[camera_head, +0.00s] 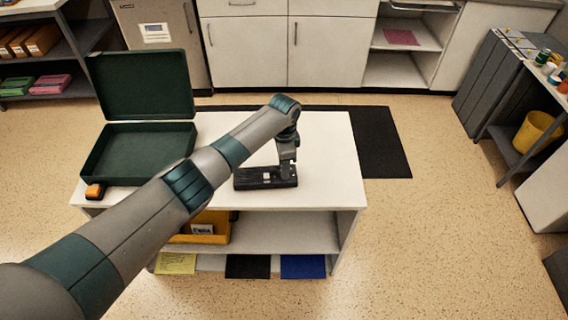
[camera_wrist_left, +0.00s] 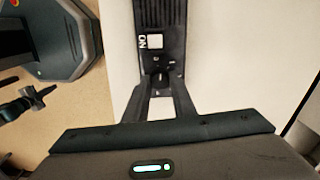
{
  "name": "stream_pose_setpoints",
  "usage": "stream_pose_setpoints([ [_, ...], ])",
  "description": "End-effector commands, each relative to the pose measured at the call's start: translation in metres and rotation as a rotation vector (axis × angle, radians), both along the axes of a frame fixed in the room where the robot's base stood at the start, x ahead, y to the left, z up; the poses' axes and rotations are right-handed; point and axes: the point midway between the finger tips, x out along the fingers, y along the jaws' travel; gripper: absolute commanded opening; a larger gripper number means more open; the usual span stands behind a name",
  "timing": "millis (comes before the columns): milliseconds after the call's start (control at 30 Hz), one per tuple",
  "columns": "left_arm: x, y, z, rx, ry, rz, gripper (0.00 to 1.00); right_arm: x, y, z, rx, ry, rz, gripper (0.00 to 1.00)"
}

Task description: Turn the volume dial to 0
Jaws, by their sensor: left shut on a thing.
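A flat black device (camera_head: 250,182) lies on the white table (camera_head: 325,190); it also shows in the left wrist view (camera_wrist_left: 172,15), with a white square and lettering beside it. Its small black volume dial (camera_wrist_left: 161,76) sits near the end of the device, with small pale marks around it. My left gripper (camera_head: 287,172) points down over the right part of the device. In the left wrist view my left gripper (camera_wrist_left: 161,86) is shut on the dial. The dial's exact setting is too small to read. My right gripper is not in view.
An open dark green case (camera_head: 140,125) stands on the table's left, with an orange and black item (camera_head: 95,191) at its front corner. A yellow bin (camera_head: 205,236) is on the shelf below. The table's right part is clear.

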Motion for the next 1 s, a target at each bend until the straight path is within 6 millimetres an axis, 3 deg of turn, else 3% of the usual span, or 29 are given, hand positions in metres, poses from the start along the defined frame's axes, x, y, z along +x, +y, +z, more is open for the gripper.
stream_pose_setpoints([
  [400, 0.0, -0.001, 0.002, 0.0, -0.001, 0.259, 0.01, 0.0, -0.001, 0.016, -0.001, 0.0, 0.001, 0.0],
  [967, 0.0, 0.0, 0.0, 0.0, -0.001, 0.304, 0.01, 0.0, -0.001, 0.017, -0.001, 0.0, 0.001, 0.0],
  [1000, 0.0, 0.0, 0.0, 0.0, -0.001, 0.304, 0.28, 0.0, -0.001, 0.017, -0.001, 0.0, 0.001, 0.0],
])
